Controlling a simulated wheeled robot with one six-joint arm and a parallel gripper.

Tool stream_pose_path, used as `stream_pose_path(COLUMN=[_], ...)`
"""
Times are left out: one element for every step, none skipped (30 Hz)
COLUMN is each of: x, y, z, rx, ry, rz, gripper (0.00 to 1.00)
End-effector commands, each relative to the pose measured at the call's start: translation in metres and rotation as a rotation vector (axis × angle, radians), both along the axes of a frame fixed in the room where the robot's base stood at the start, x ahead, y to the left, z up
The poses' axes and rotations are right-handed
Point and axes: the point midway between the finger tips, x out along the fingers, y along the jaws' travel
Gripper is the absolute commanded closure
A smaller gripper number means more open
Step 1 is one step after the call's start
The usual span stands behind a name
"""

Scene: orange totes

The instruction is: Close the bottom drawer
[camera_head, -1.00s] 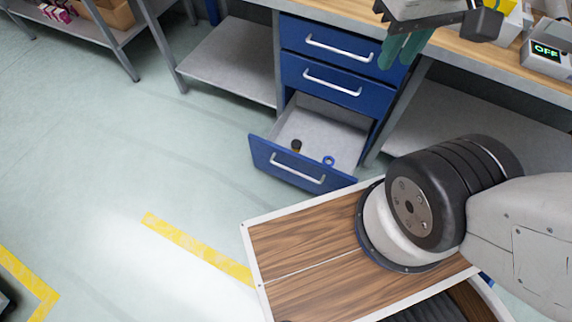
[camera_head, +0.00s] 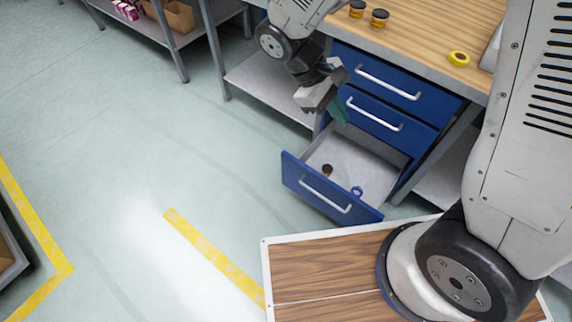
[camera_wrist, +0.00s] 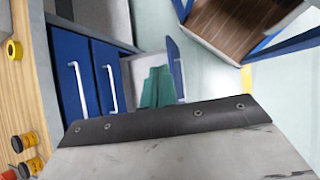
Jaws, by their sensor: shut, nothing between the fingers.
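The bottom drawer (camera_head: 312,187) of the blue cabinet is pulled out, with a white bar handle on its front. A small dark jar (camera_head: 327,170) and a blue ring (camera_head: 357,191) lie inside it. In the wrist view the drawer front (camera_wrist: 174,66) shows beyond the fingers, partly hidden by them. My gripper (camera_head: 340,110) is above the back left part of the open drawer, beside the middle drawer (camera_head: 385,120), apart from the bottom drawer's front. Its green fingers (camera_wrist: 158,88) are shut and empty.
The top drawer (camera_head: 400,80) and middle drawer are closed. The wooden worktop (camera_head: 430,35) above holds several jars and a yellow tape roll (camera_head: 459,59). A grey shelf (camera_head: 265,80) is left of the cabinet. Open floor (camera_head: 200,150) lies before the drawer.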

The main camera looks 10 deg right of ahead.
Motion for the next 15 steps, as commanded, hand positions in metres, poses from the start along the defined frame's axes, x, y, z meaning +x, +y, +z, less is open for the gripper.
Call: stream_pose_path(x=[0.007, 0.012, 0.018, 0.023, 0.026, 0.031, 0.035, 0.038, 0.042, 0.044, 0.046, 0.049, 0.051, 0.052, 0.054], y=[0.009, 0.014, 0.020, 0.024, 0.029, 0.036, 0.041, 0.045, 0.052, 0.057, 0.061, 0.068, 0.072, 0.077, 0.083], z=[-0.020, -0.031, -0.046, -0.057, -0.068, -0.084, -0.096, -0.109, -0.126, -0.139, -0.153, -0.171, -0.186, -0.200, -0.220], rx=[-0.034, -0.050, -0.073, -0.089, -0.105, -0.126, -0.141, -0.154, -0.174, -0.187, -0.201, -0.216, -0.229, -0.241, -0.254], ry=[0.027, 0.038, 0.052, 0.062, 0.073, 0.086, 0.096, 0.106, 0.120, 0.130, 0.139, 0.152, 0.163, 0.173, 0.186], rz=[0.064, 0.102, 0.153, 0.191, 0.230, 0.283, 0.323, 0.364, 0.419, 0.461, 0.504, 0.562, 0.606, 0.650, 0.710], gripper=[1.00, 1.00, 1.00, 1.00, 1.00, 1.00, 1.00, 1.00, 1.00, 1.00, 1.00, 1.00, 1.00, 1.00, 1.00])
